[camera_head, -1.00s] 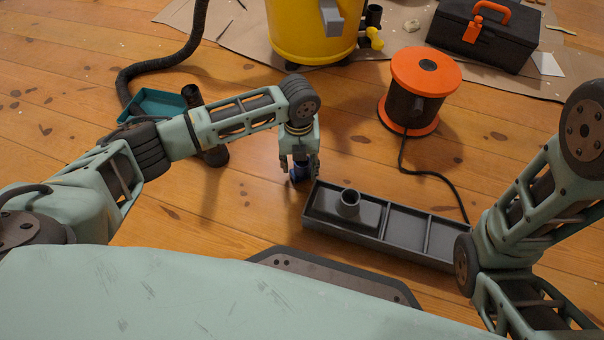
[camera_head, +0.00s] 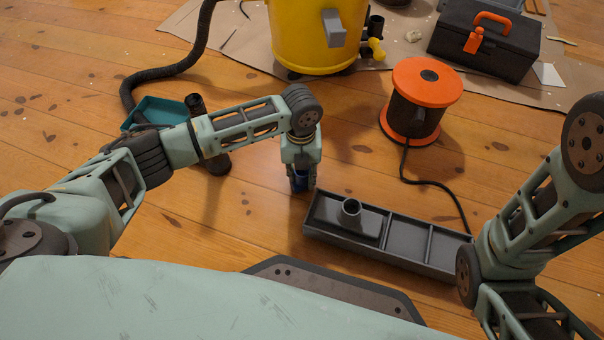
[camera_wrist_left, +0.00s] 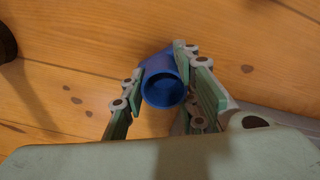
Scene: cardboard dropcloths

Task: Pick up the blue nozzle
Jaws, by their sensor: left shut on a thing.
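The blue nozzle (camera_head: 299,181) is between the fingers of my left gripper (camera_head: 301,185), just left of the grey tray's left end. In the left wrist view the blue nozzle (camera_wrist_left: 163,84) shows its round open end, with the left gripper's green-padded fingers (camera_wrist_left: 158,92) on both sides of it. The left gripper is shut on the nozzle, low over the wooden floor. Whether the nozzle touches the floor cannot be told. My right arm shows at the right, but its gripper is out of view.
A grey compartment tray (camera_head: 400,249) holds a grey nozzle (camera_head: 350,211) in its left compartment. Behind stand an orange cable reel (camera_head: 426,80), a yellow vacuum (camera_head: 305,35) and a black toolbox (camera_head: 485,42). A teal dustpan-like piece (camera_head: 155,111) and a dark tube (camera_head: 196,105) are at left.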

